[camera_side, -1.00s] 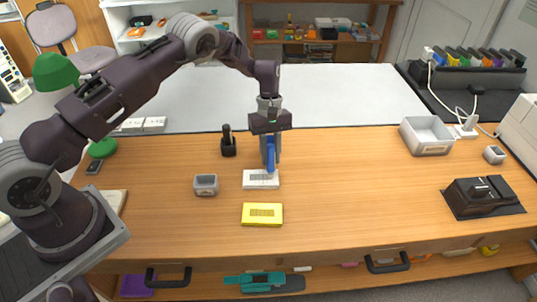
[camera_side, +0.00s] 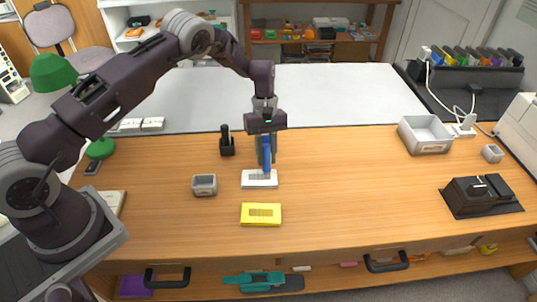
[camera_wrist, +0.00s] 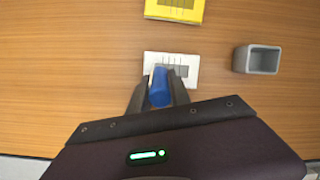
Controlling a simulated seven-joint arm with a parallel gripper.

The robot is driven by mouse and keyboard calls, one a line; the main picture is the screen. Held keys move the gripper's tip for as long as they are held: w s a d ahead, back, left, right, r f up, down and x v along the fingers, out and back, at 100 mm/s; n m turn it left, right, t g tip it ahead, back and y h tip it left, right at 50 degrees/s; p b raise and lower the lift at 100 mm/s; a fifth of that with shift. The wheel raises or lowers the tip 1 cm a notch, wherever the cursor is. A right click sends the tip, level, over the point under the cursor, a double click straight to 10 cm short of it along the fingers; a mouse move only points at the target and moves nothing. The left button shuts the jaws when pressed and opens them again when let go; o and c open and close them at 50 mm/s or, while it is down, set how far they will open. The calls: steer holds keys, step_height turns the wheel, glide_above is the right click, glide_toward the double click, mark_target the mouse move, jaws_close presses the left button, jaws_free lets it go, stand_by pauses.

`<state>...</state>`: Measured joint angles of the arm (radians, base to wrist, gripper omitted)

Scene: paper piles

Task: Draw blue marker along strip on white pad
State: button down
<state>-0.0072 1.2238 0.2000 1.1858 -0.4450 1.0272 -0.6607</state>
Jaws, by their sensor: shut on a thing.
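My gripper (camera_side: 266,152) is shut on the blue marker (camera_side: 266,158), which points down over the white pad (camera_side: 250,184). In the wrist view the marker (camera_wrist: 160,88) sits between the two fingers (camera_wrist: 159,98), with the white pad (camera_wrist: 190,60) just beyond it. The pad has a grey strip (camera_side: 259,176) across its middle with fine lines on it. The marker's tip is at or just above the pad near the strip; I cannot tell if it touches. The marker and fingers hide part of the strip in the wrist view.
A yellow pad (camera_side: 261,215) lies in front of the white pad. A grey bin (camera_side: 425,135) and a black device (camera_side: 480,196) are at the right. The table's middle right is clear.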

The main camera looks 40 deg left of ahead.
steer(key=shift+r, duration=3.55)
